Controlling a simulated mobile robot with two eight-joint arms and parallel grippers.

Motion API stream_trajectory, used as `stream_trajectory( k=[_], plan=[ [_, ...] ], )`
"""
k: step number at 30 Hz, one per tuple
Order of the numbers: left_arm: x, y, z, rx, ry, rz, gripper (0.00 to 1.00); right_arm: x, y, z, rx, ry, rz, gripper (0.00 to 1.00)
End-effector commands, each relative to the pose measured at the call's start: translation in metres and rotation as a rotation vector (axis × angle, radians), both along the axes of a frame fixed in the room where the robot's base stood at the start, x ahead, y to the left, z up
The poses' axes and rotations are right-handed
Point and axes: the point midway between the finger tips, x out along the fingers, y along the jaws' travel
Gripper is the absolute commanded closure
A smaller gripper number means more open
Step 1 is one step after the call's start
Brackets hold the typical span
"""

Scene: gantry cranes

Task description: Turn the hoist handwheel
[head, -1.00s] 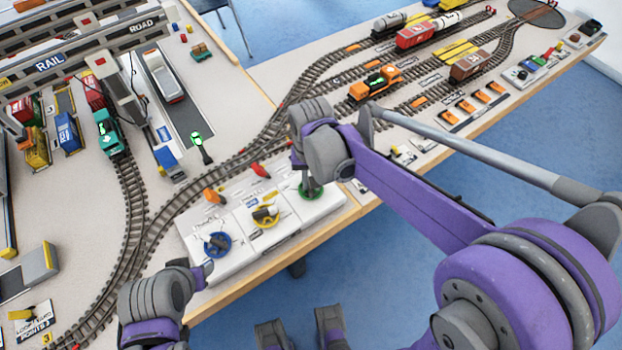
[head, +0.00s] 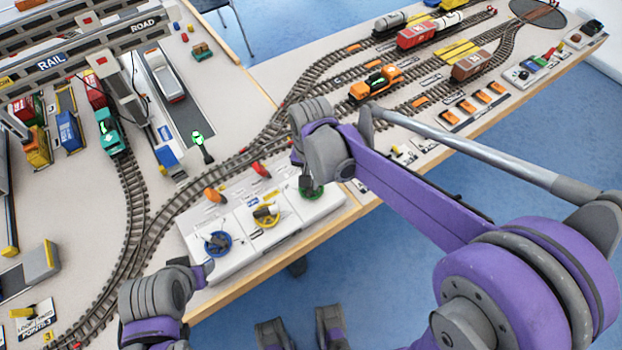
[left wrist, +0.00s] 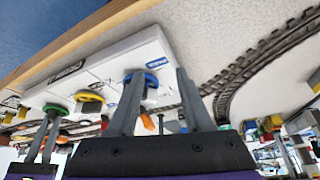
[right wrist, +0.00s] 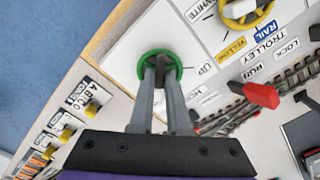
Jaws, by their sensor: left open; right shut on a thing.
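Three handwheels sit on a white control panel (head: 245,238) at the table edge: blue (head: 217,244), yellow (head: 266,214) and green (head: 318,191). I cannot read a hoist label; "UP" is printed beside the green wheel. My right gripper (right wrist: 160,64) is shut on the middle of the green handwheel (right wrist: 145,70), its fingers pointing down inside the rim.
An orange lever (head: 212,196) and a red lever (head: 261,169) stand at the panel's back edge. Curved railway track (head: 180,206) runs behind the panel. An orange locomotive (head: 375,84) and several wagons stand at the back right. A teal locomotive (head: 109,132) stands at the left.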

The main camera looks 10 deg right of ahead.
Motion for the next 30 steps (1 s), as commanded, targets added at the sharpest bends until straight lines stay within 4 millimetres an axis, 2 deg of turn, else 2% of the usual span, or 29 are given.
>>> stream_trajectory(
  k=[1,5,16,20,30],
  plan=[
    [0.0,0.0,0.0,0.0,0.0,0.0,0.5,0.0,0.0,0.0,0.0,-0.001,0.0,0.8],
    [0.0,0.0,0.0,0.0,0.0,0.0,0.5,0.0,0.0,0.0,0.0,-0.001,0.0,0.56],
    [0.0,0.0,0.001,0.0,0.0,0.0,0.5,0.0,0.0,0.005,0.0,0.0,0.001,0.55],
    [0.0,0.0,0.004,0.0,-0.001,0.0,0.5,0.0,0.0,0.023,0.0,-0.001,0.001,0.55],
    [0.002,0.0,0.012,0.0,-0.004,0.0,0.5,0.0,0.0,0.089,0.0,-0.001,0.001,0.55]
  ],
)
